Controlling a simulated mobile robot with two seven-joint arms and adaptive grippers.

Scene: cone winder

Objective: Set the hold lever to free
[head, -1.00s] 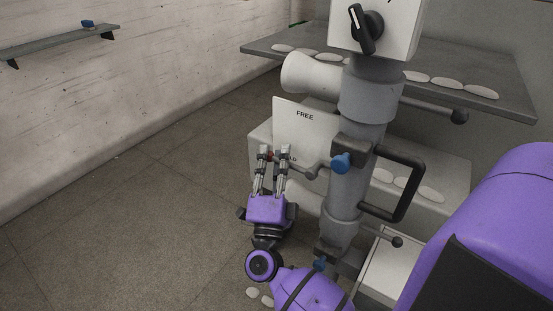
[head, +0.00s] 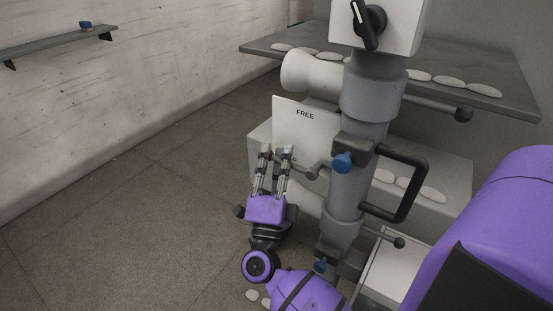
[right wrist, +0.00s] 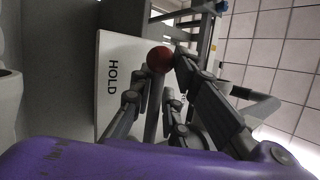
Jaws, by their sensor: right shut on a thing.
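The hold lever has a dark red ball knob (right wrist: 160,60) on a grey rod, clearest in the right wrist view. In the head view the lever reaches left from the grey column, in front of a white plate (head: 297,125). The plate reads FREE at its top; HOLD shows in the right wrist view (right wrist: 112,77) beside the knob. My right gripper (head: 276,153) is shut on the lever near its knob, with the fingers on both sides; it also shows in the right wrist view (right wrist: 160,75). The fingers hide HOLD in the head view. My left gripper is out of view.
The grey column (head: 360,130) carries a blue knob (head: 342,162), a black looped handle (head: 412,185) and a black rotary switch (head: 367,25). A grey table (head: 500,85) with several pale discs stands behind. The floor at left is open.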

